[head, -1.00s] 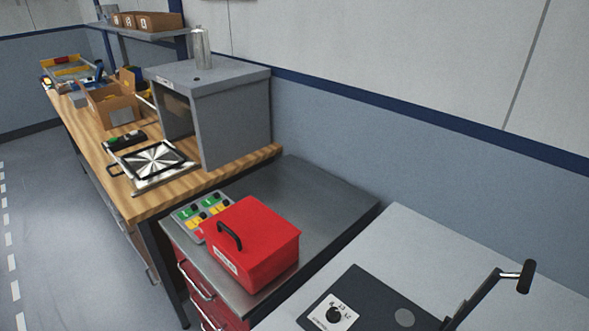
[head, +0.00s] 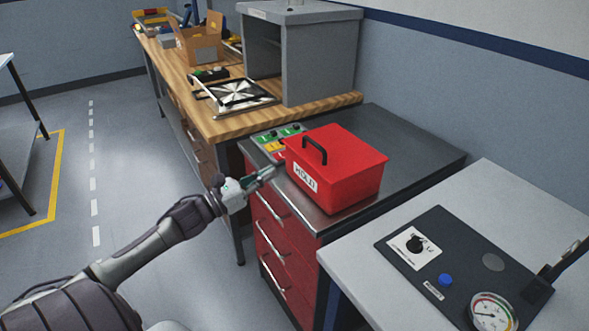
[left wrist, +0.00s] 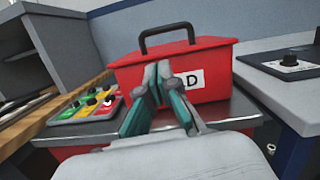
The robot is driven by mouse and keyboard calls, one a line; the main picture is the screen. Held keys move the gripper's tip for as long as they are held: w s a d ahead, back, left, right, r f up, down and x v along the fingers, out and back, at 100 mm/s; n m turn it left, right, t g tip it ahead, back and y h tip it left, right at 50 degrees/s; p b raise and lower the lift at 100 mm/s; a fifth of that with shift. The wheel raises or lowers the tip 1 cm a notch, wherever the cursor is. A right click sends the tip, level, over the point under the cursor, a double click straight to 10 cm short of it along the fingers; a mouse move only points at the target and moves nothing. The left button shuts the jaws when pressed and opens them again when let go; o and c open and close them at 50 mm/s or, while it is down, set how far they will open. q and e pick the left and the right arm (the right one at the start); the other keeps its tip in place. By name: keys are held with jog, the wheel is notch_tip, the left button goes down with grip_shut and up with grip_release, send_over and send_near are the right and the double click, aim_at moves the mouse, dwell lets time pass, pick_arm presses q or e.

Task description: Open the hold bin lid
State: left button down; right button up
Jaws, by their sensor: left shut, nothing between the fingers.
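The red hold bin (head: 333,184) stands on the dark metal top of a red drawer cabinet in the head view. Its red lid (head: 340,148) is down and carries a black arched handle (head: 314,150). A white label is on its front. My left gripper (head: 272,171) is shut and empty, just left of the bin's front face. In the left wrist view the shut fingers (left wrist: 158,70) are in front of the bin (left wrist: 215,72), below the handle (left wrist: 167,36), and cover part of the label. Whether they touch the bin I cannot tell. My right gripper is out of view.
A button panel (head: 275,138) sits left of the bin. A wooden bench (head: 225,125) with a grey open-front box (head: 310,55) stands behind. A light table (head: 350,245) with a dark gauge panel (head: 450,265) is at the right. The cabinet top behind the bin is clear.

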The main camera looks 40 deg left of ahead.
pick_arm(q)
jog(key=w+d+r+m+p, duration=0.1)
jog(key=w+d+r+p, duration=0.1)
jog(key=w, duration=0.7)
jog(key=shift+d+r+h, duration=0.4)
jog(key=shift+d+r, duration=0.05)
jog(key=shift+d, duration=0.7)
